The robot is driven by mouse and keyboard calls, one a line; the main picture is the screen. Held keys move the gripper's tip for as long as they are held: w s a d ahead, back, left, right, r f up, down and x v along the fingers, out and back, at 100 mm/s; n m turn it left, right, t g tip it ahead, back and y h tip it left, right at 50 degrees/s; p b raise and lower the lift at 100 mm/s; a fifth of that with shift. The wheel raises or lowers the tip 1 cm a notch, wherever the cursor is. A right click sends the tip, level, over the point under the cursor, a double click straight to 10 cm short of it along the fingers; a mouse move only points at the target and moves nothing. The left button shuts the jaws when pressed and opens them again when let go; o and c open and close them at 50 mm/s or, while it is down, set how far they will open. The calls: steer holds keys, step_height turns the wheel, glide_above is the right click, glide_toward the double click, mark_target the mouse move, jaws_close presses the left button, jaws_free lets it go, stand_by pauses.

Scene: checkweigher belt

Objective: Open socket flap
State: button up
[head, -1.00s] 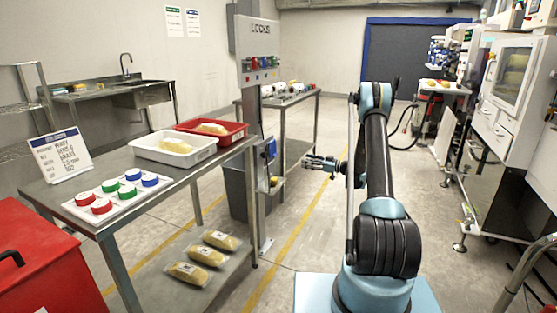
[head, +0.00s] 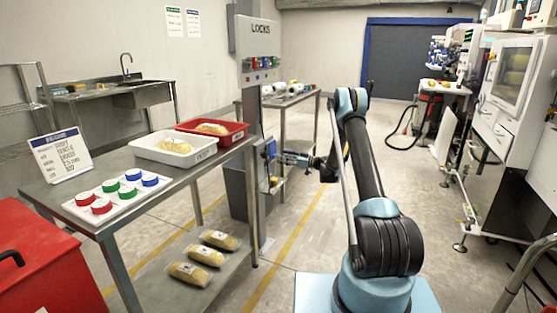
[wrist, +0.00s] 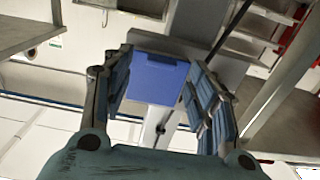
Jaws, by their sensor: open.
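The blue socket flap (wrist: 158,78) shows between my fingers in the wrist view, on a grey post. In the head view the blue flap (head: 271,149) is on the side of the post under the LOCKS board, and it looks closed. My gripper (head: 283,158) is open and reaches left toward the post, close to the flap. In the wrist view my gripper (wrist: 155,95) has its two fingers spread on either side of the flap. I cannot tell whether they touch it.
The LOCKS board (head: 260,50) tops the post (head: 236,190). A steel table (head: 195,176) stands to the left with a white tray (head: 172,150), a red tray (head: 238,130) and coloured caps. A small yellow-topped shelf sits low on the post.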

mark_target(274, 149)
steer(key=shift+x, duration=1.55)
jaws_close()
